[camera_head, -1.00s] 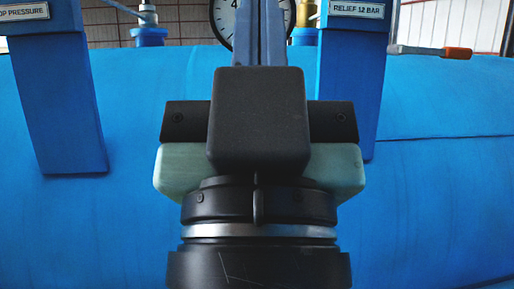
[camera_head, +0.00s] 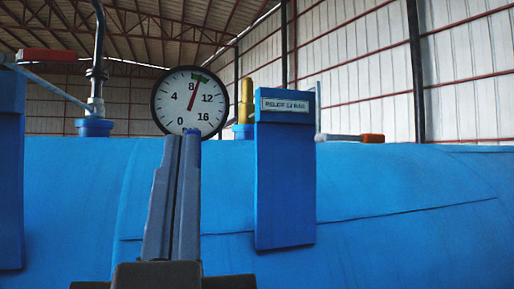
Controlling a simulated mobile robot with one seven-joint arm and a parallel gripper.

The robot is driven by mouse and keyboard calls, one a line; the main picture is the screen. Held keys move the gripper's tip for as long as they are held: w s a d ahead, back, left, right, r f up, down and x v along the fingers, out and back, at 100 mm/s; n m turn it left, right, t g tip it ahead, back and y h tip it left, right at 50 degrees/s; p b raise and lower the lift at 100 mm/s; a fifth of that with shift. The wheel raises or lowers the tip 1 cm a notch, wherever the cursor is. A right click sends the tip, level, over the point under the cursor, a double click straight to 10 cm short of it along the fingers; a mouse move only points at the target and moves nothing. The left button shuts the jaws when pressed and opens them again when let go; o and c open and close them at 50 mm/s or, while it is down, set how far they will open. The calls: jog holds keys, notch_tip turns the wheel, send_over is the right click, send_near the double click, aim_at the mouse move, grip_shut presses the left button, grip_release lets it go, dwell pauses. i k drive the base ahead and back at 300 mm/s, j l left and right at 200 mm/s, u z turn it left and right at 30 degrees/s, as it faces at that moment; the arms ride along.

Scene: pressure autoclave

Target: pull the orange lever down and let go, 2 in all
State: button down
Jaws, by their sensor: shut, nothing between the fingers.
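The orange lever (camera_head: 372,138) is at the right of the relief post. Its grey rod lies nearly level and ends in an orange grip. My gripper (camera_head: 183,136) points up and away, its two grey fingers shut together with nothing between them. The fingertips overlap the bottom rim of the gauge in the picture and are left of the post, well apart from the orange lever.
The blue post (camera_head: 285,185) labelled "RELIEF 12 BAR" stands between my gripper and the orange lever. The round gauge (camera_head: 171,108) reads a little above 8. A red-handled lever (camera_head: 47,55) is at the far left. The blue vessel (camera_head: 410,185) fills the lower view.

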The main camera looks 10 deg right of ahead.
aim_at(365, 138)
jog(key=l+z, duration=0.25)
jog(key=i+l+z, duration=0.2)
jog(key=l, duration=0.2)
jog(key=i+l+z, duration=0.1)
jog(key=l+z, duration=0.15)
jog(key=i+l+z, duration=0.2)
jog(key=l, duration=0.2)
jog(key=k, duration=0.05)
